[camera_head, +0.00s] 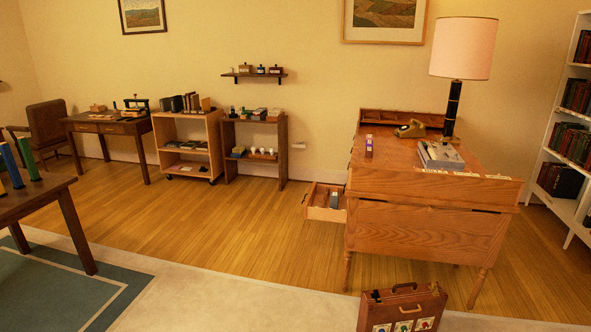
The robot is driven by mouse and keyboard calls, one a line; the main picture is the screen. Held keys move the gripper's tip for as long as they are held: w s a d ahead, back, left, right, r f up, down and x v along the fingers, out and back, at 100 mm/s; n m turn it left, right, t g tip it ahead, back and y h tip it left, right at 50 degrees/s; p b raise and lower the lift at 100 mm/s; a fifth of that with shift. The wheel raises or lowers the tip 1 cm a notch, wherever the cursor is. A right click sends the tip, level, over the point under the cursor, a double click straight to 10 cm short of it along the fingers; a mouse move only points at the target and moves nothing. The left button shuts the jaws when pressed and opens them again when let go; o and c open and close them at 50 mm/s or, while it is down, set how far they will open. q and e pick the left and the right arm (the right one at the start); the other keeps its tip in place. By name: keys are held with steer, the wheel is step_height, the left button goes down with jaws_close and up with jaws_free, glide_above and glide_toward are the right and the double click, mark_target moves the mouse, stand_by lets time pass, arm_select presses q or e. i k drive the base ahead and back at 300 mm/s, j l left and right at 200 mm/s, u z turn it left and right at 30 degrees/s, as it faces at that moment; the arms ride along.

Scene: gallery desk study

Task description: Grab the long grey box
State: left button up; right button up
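A small dark grey, box-like item (334,200) lies in the open drawer (318,212) on the left side of the large wooden desk (420,184). It is too small in the picture to tell for sure that it is the long grey box. A flat grey item (440,155), perhaps a tray or a stack of papers, lies on the desk top near the lamp. Neither of my grippers shows in the head view.
A brown case (403,310) stands on the floor in front of the desk. A table (48,196) with blue and green upright items is at the left. Low shelves (254,130) stand along the wall. The wooden floor (230,220) between is clear.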

mark_target(334, 197)
steer(key=i, duration=1.85)
steer(key=i+j, duration=0.1)
steer(key=i, duration=1.7)
steer(key=i+z, duration=0.35)
steer(key=i+j+z, duration=0.15)
steer(key=i+z, duration=0.25)
steer(key=i+j+z, duration=0.2)
steer(key=z, duration=0.15)
steer(key=i+j+z, duration=0.75)
steer(key=j, duration=0.3)
steer(key=i+j+z, duration=0.25)
steer(key=j, duration=0.2)
steer(key=k+l+z, duration=0.25)
steer(key=k, duration=0.3)
steer(key=k+l+z, duration=0.25)
steer(key=k+l, duration=0.25)
